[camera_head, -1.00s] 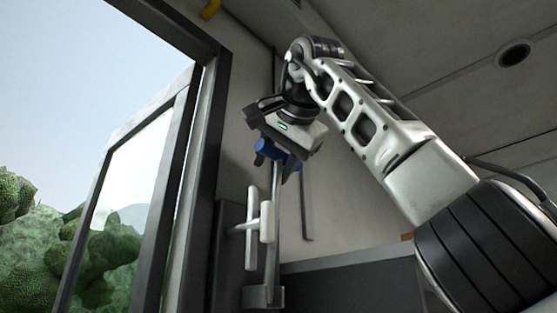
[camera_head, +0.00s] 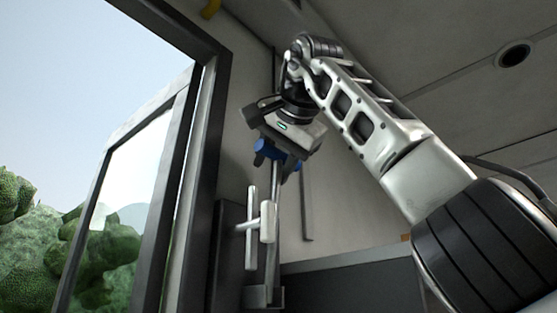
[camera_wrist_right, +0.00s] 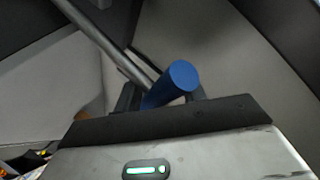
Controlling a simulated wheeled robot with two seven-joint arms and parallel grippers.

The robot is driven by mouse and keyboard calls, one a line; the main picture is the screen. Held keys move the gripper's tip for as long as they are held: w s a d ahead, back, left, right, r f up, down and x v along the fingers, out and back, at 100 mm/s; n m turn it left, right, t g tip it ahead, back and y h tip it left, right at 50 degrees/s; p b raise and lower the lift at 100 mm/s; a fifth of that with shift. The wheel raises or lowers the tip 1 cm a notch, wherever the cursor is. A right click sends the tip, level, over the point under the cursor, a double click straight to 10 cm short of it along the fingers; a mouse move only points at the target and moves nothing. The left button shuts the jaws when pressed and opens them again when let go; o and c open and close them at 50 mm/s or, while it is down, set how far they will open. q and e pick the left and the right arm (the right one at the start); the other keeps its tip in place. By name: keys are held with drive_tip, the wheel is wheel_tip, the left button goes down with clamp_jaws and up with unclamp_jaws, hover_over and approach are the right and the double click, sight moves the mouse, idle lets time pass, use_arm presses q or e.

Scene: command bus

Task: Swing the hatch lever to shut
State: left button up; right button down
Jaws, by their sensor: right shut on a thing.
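The hatch lever is a grey rod (camera_head: 275,215) with a blue grip (camera_head: 262,149) across its top. It stands nearly upright beside the door frame in the head view. My right gripper (camera_head: 279,156) is shut on the blue grip, which also shows between the fingers in the wrist view (camera_wrist_right: 178,82). There the grey rod (camera_wrist_right: 100,38) runs from the grip towards the upper left. The fingers partly hide the grip. My left gripper is in neither view.
A dark-framed opening (camera_head: 209,150) with a glazed panel (camera_head: 125,175) is at the left, with green bushes (camera_head: 105,250) outside. A pale handle (camera_head: 267,222) sits close beside the rod. A dark counter (camera_head: 350,288) is at the lower right, under a ceiling with a round fitting (camera_head: 515,54).

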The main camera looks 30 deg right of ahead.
drive_tip(key=shift+w+a+f, duration=0.35)
drive_tip(key=shift+a+f, duration=0.2)
drive_tip(key=c, duration=1)
unclamp_jaws()
drive_tip(key=shift+o, duration=0.5)
drive_tip(key=shift+w+a, duration=0.15)
drive_tip(key=shift+w, duration=0.05)
drive_tip(key=shift+g, duration=0.3)
